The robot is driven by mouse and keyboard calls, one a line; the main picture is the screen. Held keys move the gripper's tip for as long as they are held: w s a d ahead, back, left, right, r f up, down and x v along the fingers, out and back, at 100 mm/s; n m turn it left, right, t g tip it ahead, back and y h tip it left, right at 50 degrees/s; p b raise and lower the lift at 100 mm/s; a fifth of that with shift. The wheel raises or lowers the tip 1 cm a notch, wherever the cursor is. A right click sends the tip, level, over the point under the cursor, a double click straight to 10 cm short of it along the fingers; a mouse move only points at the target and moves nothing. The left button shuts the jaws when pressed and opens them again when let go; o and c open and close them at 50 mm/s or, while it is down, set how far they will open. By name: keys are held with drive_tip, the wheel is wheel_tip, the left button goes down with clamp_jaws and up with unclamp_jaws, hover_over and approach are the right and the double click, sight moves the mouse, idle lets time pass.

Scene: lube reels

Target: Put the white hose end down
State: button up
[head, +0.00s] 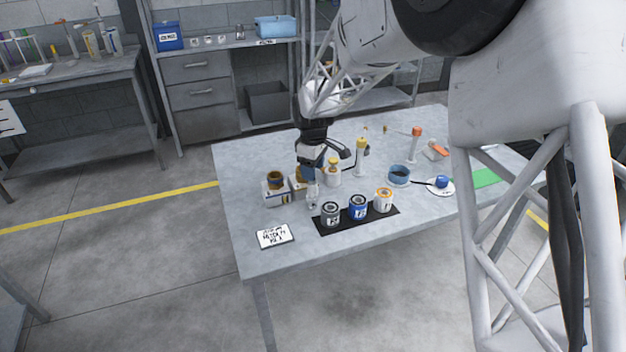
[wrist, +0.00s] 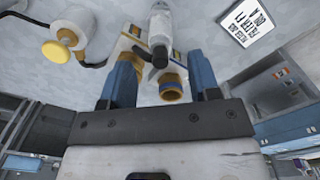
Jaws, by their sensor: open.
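My gripper (head: 311,172) is over the left part of the grey table, pointing down. In the wrist view my gripper (wrist: 163,72) shows two blue fingers spread apart. A white hose end (wrist: 160,24) with a dark grey tip shows ahead of the gap between the fingers. In the head view a small white piece (head: 312,195), likely the same hose end, stands just below my fingers. The frames do not clearly show whether the fingers touch it.
Grey, blue and white-yellow cans (head: 357,208) stand on a black mat right of my gripper. A lettered card (head: 275,236) lies at the front left. A white reel with a yellow knob (wrist: 72,32) is near. A blue bowl (head: 399,174) stands further right. The table's front left is mostly clear.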

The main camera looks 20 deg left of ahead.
drive_tip(key=shift+r, duration=1.7)
drive_tip(key=shift+d, duration=0.1)
drive_tip(key=shift+d+r, duration=0.15)
drive_tip(key=shift+d, duration=0.05)
drive_tip(key=s+d+r+m, duration=0.3)
drive_tip(key=d+r, duration=0.1)
drive_tip(key=d, duration=0.6)
drive_tip(key=s+d+r+m+t, duration=0.1)
drive_tip(key=s+d+r+m, duration=0.3)
drive_tip(key=d, duration=0.6)
drive_tip(key=s+d+r+m, duration=0.1)
drive_tip(key=s+d+r, duration=0.3)
drive_tip(key=d, duration=0.6)
drive_tip(key=s+d+m+t, duration=0.1)
drive_tip(key=s+d+m, duration=0.9)
drive_tip(key=s+d, duration=1)
drive_tip(key=shift+s+d+t, duration=0.3)
drive_tip(key=shift+s, duration=2.05)
